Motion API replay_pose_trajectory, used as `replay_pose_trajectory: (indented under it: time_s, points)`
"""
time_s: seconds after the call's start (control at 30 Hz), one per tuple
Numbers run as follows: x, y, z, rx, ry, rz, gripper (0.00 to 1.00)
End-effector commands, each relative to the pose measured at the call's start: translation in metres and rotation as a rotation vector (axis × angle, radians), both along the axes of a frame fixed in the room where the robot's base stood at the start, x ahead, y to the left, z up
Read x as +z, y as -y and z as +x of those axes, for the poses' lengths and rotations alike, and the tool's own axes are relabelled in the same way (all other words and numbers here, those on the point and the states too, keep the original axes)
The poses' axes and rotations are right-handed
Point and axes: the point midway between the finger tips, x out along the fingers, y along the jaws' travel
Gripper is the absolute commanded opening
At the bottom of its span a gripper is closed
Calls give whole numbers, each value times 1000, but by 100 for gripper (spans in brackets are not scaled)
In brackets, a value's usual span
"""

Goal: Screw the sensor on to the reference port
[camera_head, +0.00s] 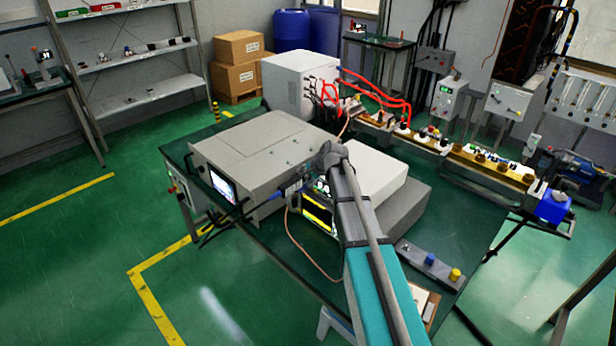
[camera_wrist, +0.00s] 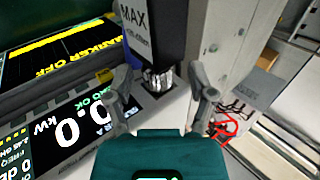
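In the wrist view the connector sits between the two fingers of my gripper (camera_wrist: 160,80). Gaps show on both sides, so the gripper is open around it, not clamped. The connector's end is close to the front of the meter with a "0.0 kW" display (camera_wrist: 70,130). I cannot make out the reference port or whether the connector touches it. In the head view my arm largely hides the gripper, near the front of the white-topped meter (camera_head: 372,165).
A yellow-traced screen (camera_head: 318,214) is below the meter's display. A grey generator unit (camera_head: 255,145) stands left of it on the dark green table (camera_head: 262,262). A copper-coloured cable (camera_head: 291,236) hangs in front. A strip with blue and yellow knobs (camera_head: 430,262) lies at right.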

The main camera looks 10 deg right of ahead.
Motion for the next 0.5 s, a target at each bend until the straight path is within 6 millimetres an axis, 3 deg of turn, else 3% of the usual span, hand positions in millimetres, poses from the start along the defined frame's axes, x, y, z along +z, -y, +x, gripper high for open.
replay_pose_trajectory:
  time_s: [0.5]
  points:
    - [12,0,-1,6,-27,-17,71]
